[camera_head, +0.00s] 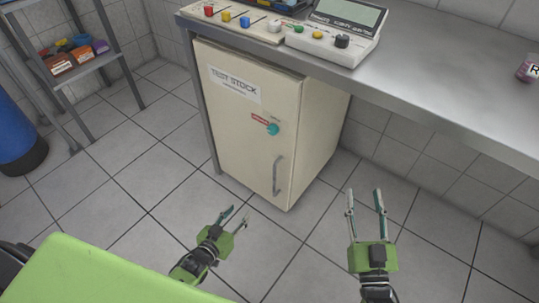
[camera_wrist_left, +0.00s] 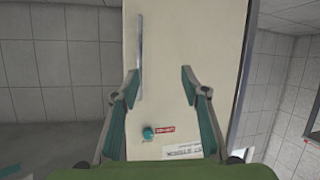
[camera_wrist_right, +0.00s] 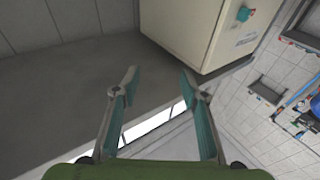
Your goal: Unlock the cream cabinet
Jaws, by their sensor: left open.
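The cream cabinet (camera_head: 240,150) stands under the metal bench with its door shut. Its door carries a "TEST STOCK" label, a teal lock knob (camera_head: 273,129) beside a small red tag, and a grey vertical handle (camera_head: 278,175). My left gripper (camera_head: 238,214) is open and empty, in front of the cabinet and apart from it. In the left wrist view the door fills the middle, with the knob (camera_wrist_left: 148,133) low between the fingers. My right gripper (camera_head: 364,192) is open and empty, right of the cabinet. The cabinet (camera_wrist_right: 205,30) and knob (camera_wrist_right: 244,13) also show in the right wrist view.
The metal bench (camera_head: 430,85) overhangs the cabinet and holds a device with coloured knobs (camera_head: 330,38) and a pink-lidded jar (camera_head: 528,70). A shelf rack (camera_head: 85,58) with coloured boxes and a blue barrel (camera_head: 15,140) stand at left. The tiled floor before the cabinet is clear.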

